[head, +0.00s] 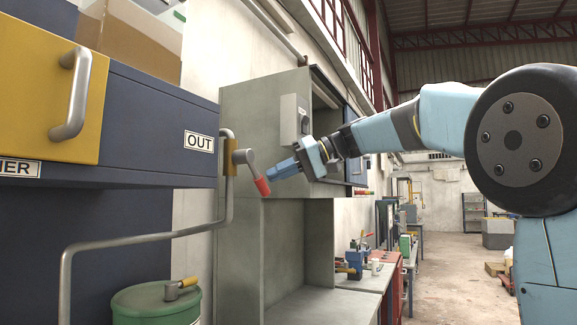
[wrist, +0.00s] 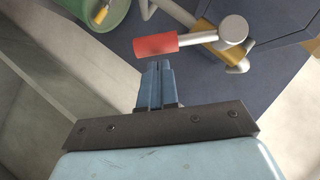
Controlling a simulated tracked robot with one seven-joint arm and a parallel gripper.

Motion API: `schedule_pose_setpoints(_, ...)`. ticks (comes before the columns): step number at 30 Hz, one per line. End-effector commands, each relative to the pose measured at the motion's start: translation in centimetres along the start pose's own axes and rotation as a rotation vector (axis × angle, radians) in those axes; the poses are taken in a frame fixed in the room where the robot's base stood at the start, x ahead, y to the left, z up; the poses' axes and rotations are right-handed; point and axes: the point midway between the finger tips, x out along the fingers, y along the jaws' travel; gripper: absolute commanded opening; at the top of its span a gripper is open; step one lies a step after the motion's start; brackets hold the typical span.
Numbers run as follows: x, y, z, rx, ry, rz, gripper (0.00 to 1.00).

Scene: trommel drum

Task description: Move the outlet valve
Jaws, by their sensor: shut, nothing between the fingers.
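The outlet valve (head: 240,157) sits on a grey pipe beside the "OUT" label (head: 199,141) in the head view. Its lever slants down to the right and ends in a red grip (head: 262,186). My gripper (head: 254,174) is shut and empty, with its blue fingers pointing left at the lever. In the wrist view the shut fingertips (wrist: 157,64) are just below the red grip (wrist: 156,45), with a small gap seen between them. The valve's grey hub (wrist: 233,29) and brass body (wrist: 205,27) are to the right.
A dark blue cabinet (head: 150,110) with a yellow door (head: 30,75) is at the left. A green drum (head: 155,303) stands below the pipe (head: 150,238). A grey cabinet (head: 240,120) stands behind my gripper. A workbench (head: 362,275) with tools is farther back, and open floor lies at the right.

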Motion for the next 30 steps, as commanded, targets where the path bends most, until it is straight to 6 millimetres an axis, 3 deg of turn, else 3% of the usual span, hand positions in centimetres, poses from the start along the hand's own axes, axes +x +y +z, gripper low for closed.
schedule_pose_setpoints(20,0.6,0.1,0.7,0.015,0.0,-0.009,0.0)
schedule_pose_setpoints(30,1.4,0.7,2.0,0.167,0.001,-0.109,0.0)
